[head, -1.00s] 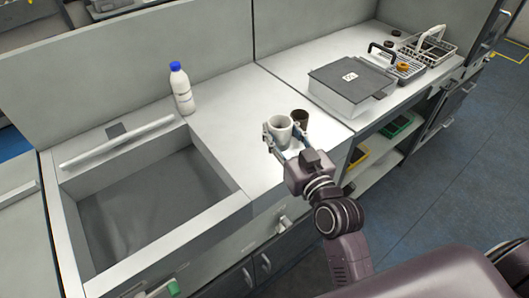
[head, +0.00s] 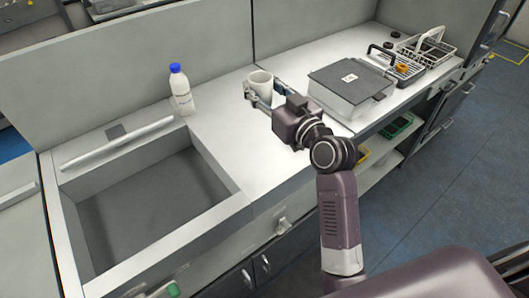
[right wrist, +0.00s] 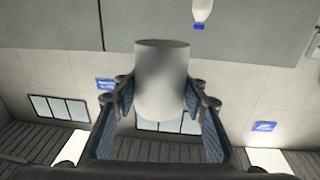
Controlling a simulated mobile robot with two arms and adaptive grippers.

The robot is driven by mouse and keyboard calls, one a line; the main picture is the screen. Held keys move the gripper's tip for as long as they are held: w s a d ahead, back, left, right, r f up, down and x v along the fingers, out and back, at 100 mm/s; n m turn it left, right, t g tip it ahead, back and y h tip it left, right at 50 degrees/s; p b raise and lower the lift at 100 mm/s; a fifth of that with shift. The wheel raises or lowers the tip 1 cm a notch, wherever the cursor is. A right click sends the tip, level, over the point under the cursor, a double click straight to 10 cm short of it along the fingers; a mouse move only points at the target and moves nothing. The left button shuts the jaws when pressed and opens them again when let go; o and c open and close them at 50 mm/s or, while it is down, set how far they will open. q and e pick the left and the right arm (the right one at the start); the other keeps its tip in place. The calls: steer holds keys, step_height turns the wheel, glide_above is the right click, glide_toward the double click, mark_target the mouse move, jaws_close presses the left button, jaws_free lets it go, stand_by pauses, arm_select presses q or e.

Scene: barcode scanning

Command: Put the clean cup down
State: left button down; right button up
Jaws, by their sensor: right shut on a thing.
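The white cup (head: 260,84) is held in my right gripper (head: 262,97), above or on the counter right of the sink; I cannot tell whether its base touches the counter. In the right wrist view the cup (right wrist: 161,80) sits between the two blue-padded fingers, which press on its sides. The dark cup seen earlier beside it is not visible now; my right gripper and wrist cover that spot. My left gripper is not in view.
A white bottle with a blue cap (head: 181,92) stands on the counter behind the sink (head: 150,215). A grey box with a dark lid (head: 350,82) and wire racks (head: 428,52) are to the right. The counter (head: 222,120) between bottle and cup is clear.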

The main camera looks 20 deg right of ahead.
step_height(320, 180, down, 16)
steer(key=b, duration=0.2)
steer(key=shift+r+b, duration=0.25)
steer(key=shift+b, duration=0.05)
steer(key=shift+f+b, duration=0.65)
steer(key=shift+f, duration=1.2)
steer(key=shift+f+b, duration=0.3)
steer(key=shift+b, duration=0.05)
steer(key=o, duration=1.2)
steer(key=shift+r, duration=0.1)
